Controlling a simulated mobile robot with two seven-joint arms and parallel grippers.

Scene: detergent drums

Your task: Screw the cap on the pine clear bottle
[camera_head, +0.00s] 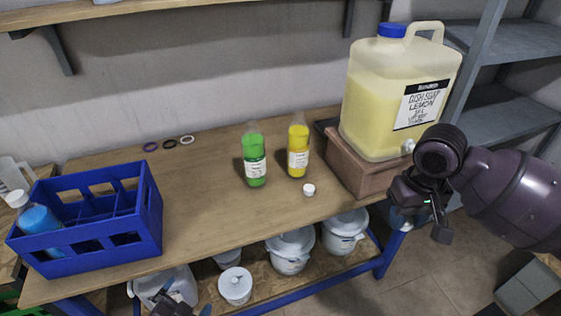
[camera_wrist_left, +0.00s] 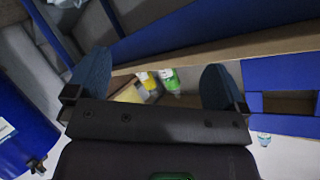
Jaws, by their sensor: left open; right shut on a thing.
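A green bottle (camera_head: 254,158) and a yellow bottle (camera_head: 298,150) stand upright and uncapped on the table. Their labels are too small to read; the green one may be the pine clear bottle. A small white cap (camera_head: 309,190) lies near the table's front edge, before the yellow bottle. Both bottles also show between the fingers in the left wrist view, green (camera_wrist_left: 170,80) and yellow (camera_wrist_left: 148,80). My left gripper (camera_head: 183,304) is open and low in front of the table. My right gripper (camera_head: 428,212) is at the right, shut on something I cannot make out.
A blue crate (camera_head: 148,205) holding a blue-filled bottle (camera_head: 38,220) stands at left. A lemon soap jug (camera_head: 385,95) rests on a brown block (camera_head: 355,170). White buckets (camera_head: 290,255) stand below. The tabletop's middle is clear.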

